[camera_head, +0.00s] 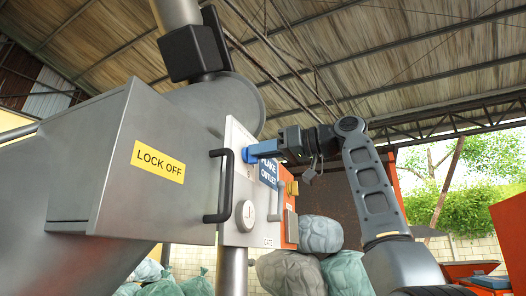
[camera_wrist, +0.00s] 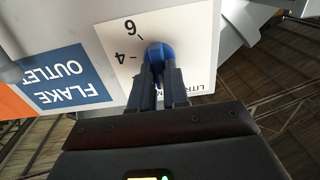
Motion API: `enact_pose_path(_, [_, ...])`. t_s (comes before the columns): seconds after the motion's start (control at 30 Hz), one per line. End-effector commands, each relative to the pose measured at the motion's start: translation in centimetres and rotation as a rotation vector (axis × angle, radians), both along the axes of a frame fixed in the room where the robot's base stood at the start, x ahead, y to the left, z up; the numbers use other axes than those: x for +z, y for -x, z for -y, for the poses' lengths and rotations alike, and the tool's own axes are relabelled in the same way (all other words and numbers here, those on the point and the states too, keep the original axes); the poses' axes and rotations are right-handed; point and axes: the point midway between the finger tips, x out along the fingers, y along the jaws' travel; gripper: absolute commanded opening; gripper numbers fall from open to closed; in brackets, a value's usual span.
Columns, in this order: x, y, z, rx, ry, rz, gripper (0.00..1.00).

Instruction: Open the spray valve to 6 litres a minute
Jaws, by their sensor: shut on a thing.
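The spray valve's blue knob (camera_wrist: 158,50) sits on a white dial plate (camera_wrist: 108,36) marked 4 and 6, with a partly covered "LITR..." label. My gripper (camera_wrist: 160,80) is shut on the knob, with a finger on either side. The picture is turned over, so the lettering reads upside down. The knob's pointer is not clear, so I cannot tell its setting. In the head view, my gripper (camera_head: 268,149) reaches in from the right to the knob (camera_head: 249,156) on the panel's face. The dial marks are mostly hidden there.
A blue "FLAKE OUTLET" sign (camera_wrist: 60,78) is beside the dial. A black handle (camera_head: 227,185) sticks out left of the panel, on a grey box labelled "LOCK OFF" (camera_head: 158,161). A round gauge-like fitting (camera_head: 245,215) is below. Filled sacks (camera_head: 320,235) lie behind.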

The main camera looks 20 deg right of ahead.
Motion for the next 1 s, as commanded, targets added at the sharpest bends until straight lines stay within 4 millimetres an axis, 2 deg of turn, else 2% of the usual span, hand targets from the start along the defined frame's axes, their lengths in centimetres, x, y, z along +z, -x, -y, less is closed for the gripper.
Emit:
enact_pose_path(0.37, [0.04,-0.01,0.06,0.001,-0.076,-0.074,0.00])
enact_pose_path(1.0, [-0.03,-0.19,0.20,0.001,-0.481,-0.479,0.00])
